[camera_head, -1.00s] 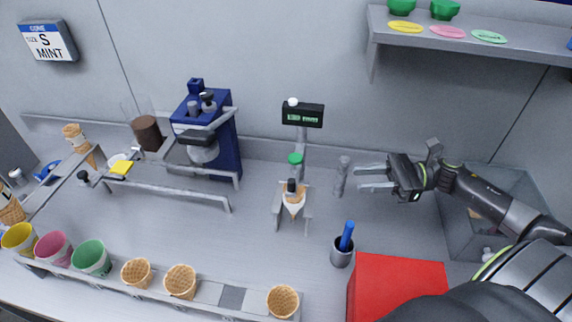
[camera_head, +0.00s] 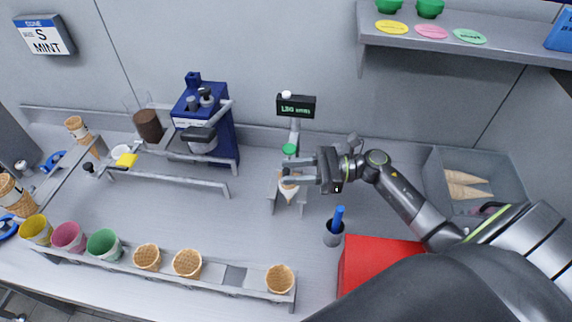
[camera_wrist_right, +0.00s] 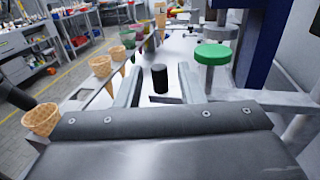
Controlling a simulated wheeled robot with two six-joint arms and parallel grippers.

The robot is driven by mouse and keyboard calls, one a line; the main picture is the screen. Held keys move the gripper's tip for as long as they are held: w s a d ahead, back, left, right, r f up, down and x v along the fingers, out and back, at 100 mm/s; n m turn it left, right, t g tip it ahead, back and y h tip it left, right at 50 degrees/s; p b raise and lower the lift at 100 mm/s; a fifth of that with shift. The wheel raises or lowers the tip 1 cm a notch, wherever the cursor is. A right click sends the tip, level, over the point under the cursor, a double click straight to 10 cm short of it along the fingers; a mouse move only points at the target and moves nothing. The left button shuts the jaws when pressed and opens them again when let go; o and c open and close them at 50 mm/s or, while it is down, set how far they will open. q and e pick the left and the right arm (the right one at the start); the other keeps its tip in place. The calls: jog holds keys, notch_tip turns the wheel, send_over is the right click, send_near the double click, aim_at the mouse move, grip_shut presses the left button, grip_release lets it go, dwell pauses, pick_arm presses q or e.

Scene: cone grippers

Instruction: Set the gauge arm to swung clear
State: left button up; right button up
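The gauge stand has a dark display (camera_head: 296,106) with green characters on a grey post, and a green round cap (camera_head: 289,150) below it. The green cap also shows in the right wrist view (camera_wrist_right: 213,54). A black knob (camera_wrist_right: 160,78) stands upright between the fingers of my right gripper (camera_wrist_right: 160,88); I take it to be the gauge arm's handle. Contact with the knob cannot be told. My left gripper is out of view.
A blue machine (camera_head: 218,135) stands left of the gauge. A grey cup with a blue item (camera_head: 334,232) and a red box (camera_head: 375,262) lie to the front right. A rack (camera_head: 222,286) with several cones runs along the front. A grey bin (camera_head: 433,170) is at right.

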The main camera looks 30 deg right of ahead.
jog(key=shift+p+x, duration=0.3)
jog(key=shift+x, duration=0.8)
jog(key=shift+c, duration=0.4)
grip_shut()
